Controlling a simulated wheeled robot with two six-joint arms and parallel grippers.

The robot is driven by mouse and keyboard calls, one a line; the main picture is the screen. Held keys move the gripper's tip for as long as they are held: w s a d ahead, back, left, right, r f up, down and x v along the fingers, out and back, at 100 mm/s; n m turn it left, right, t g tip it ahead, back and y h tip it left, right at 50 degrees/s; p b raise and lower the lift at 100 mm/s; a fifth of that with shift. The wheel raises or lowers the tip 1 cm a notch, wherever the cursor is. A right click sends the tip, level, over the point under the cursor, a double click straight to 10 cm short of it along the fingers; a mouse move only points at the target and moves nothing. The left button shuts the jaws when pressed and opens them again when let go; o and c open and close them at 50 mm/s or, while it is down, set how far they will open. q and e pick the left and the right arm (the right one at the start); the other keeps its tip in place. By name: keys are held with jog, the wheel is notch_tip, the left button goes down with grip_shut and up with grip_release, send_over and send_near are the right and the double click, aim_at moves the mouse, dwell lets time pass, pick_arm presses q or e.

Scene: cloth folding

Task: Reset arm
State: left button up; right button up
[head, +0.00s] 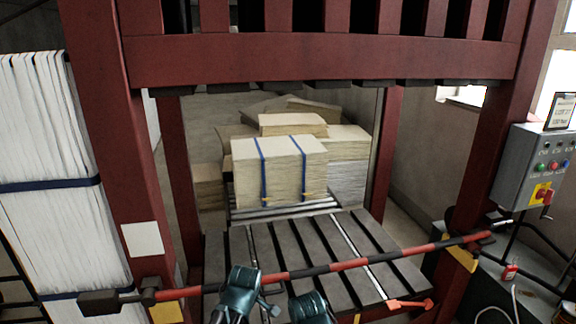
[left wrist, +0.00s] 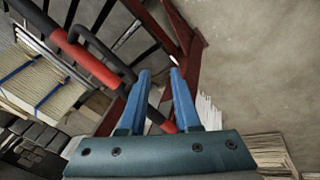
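In the left wrist view my left gripper (left wrist: 161,74) has two blue fingers held apart, with nothing held between their tips. A red and black bar (left wrist: 90,62) runs behind the left finger; contact cannot be told. In the head view teal parts of my two arms show at the bottom edge, in front of the press. The fingers of both grippers are hidden there, and my right gripper is not seen.
A red and black striped bar (head: 345,265) crosses the front of the dark red press frame (head: 330,60). Behind it lie a slatted bed (head: 295,245) and a strapped stack of sheets (head: 280,170). A control box (head: 535,165) stands right, a tall white stack (head: 60,215) left.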

pick_arm(q)
jog(key=s+a+f+m+g+h, duration=0.15)
jog(key=s+a+m+g, duration=0.3)
jog(key=s+m, duration=0.8)
jog(key=s+d+m+y, duration=0.1)
jog(key=s+d+m, duration=0.3)
jog(key=d, duration=0.6)
jog(key=shift+d+m+y, duration=0.2)
jog(key=shift+m+y, duration=0.15)
jog(key=shift+m, duration=0.1)
jog(key=shift+d, duration=0.1)
